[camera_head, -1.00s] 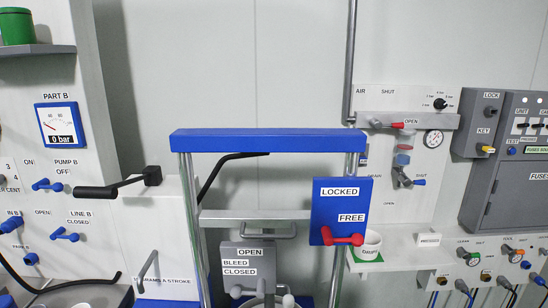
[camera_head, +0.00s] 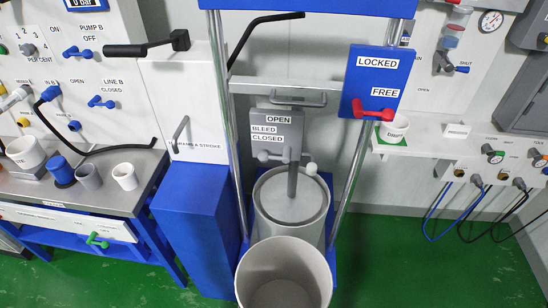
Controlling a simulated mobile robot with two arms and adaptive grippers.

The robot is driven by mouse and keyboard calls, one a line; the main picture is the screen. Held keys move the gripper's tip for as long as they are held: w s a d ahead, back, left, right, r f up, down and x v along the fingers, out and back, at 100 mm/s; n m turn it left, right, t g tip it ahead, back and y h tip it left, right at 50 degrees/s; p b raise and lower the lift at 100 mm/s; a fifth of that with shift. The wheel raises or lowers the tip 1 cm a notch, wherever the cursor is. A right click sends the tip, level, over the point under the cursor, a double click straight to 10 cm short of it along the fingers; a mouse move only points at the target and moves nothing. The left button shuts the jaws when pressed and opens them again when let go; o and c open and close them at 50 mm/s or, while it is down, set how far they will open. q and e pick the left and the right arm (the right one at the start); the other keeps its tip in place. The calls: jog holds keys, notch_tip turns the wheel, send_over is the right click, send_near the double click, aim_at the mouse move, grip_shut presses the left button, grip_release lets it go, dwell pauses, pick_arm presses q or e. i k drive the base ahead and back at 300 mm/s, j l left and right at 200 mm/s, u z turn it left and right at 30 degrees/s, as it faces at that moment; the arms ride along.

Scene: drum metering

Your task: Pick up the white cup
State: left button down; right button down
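A small white cup (camera_head: 125,176) stands upright on the grey bench top (camera_head: 104,200) at the left, near the bench's right end. A grey cup (camera_head: 88,177) and a blue cup (camera_head: 61,170) stand in a row to its left. A second white cup (camera_head: 394,128), with dark lettering on its side, stands on a green patch on the right shelf, partly hidden by the blue LOCKED/FREE panel (camera_head: 375,82). Neither of my grippers is in view.
A white round vessel (camera_head: 25,152) stands at the bench's far left, and a black hose (camera_head: 120,150) arcs behind the cups. A blue block (camera_head: 195,215), a blue-topped metal frame (camera_head: 236,150) and a large grey drum (camera_head: 284,270) stand at centre. Green floor (camera_head: 390,260) is open at right.

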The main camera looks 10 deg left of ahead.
aim_at(124, 174)
jog(key=u, duration=1.4)
jog(key=i+j+z, duration=0.15)
jog(key=j, duration=0.3)
jog(key=i+j+z, duration=0.2)
jog(key=j, duration=0.2)
jog(key=k, duration=0.15)
